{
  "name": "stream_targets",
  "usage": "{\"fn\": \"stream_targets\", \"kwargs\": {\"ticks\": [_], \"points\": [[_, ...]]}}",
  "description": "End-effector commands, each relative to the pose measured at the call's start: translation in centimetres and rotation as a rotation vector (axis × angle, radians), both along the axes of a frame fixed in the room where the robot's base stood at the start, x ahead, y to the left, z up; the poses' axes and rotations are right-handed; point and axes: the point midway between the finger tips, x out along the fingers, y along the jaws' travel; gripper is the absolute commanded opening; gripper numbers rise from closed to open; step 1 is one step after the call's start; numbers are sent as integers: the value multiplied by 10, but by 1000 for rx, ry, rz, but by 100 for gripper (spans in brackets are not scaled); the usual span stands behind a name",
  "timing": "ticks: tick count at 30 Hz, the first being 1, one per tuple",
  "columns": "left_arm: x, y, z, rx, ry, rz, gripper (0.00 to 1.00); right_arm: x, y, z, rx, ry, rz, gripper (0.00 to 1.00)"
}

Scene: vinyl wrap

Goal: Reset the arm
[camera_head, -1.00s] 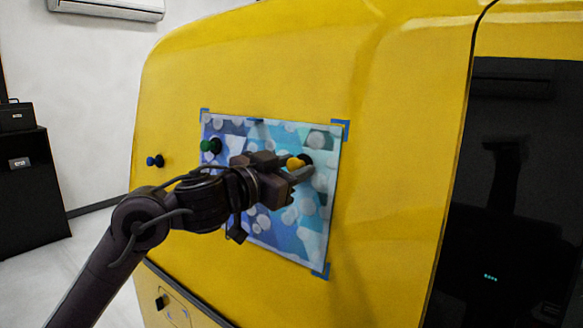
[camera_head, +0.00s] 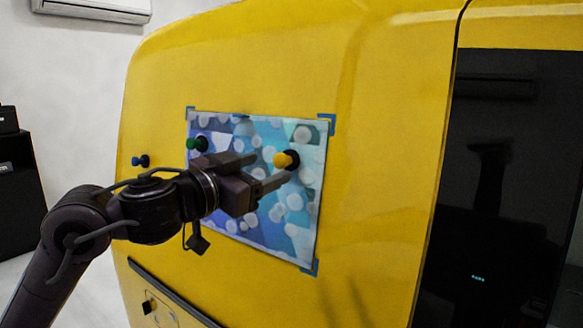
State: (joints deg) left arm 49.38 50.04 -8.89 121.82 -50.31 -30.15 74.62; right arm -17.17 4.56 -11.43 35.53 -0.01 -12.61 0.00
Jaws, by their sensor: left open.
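My left arm comes in from the lower left. Its gripper (camera_head: 270,170) is open in front of the patterned blue vinyl sheet (camera_head: 295,226) on the yellow vehicle panel (camera_head: 372,200). A yellow-knobbed magnet (camera_head: 285,160) sits on the sheet's upper right, just beyond the fingertips and apart from them as far as I can see. A green-knobbed magnet (camera_head: 197,144) sits on the sheet's upper left. The gripper and wrist hide the sheet's lower left part. My right gripper is not in view.
Blue tape (camera_head: 327,121) marks the sheet's corners. A dark glass window (camera_head: 500,190) is on the right.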

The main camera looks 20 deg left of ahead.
Motion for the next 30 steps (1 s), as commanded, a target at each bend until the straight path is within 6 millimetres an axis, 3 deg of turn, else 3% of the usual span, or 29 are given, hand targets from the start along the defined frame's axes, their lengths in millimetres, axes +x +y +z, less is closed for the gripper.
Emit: {"fn": "stream_targets", "kwargs": {"ticks": [3, 7, 11, 16, 20, 23, 27, 30], "points": [[-15, 7, -3, 2, -2, 1, 62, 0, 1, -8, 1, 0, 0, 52], [-21, 8, -9, 2, 5, 1, 62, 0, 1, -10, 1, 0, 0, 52], [-14, -2, -42, 2, 26, 20, 62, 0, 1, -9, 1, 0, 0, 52], [-6, -15, -129, 7, 116, 111, 62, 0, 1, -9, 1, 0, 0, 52], [-17, -14, -205, 19, 253, 214, 62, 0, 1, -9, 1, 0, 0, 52], [-38, -9, -267, 41, 403, 289, 62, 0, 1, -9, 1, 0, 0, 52], [-86, -2, -349, 85, 652, 368, 62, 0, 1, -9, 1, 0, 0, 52], [-121, 2, -391, 114, 813, 396, 62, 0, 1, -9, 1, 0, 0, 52]]}}
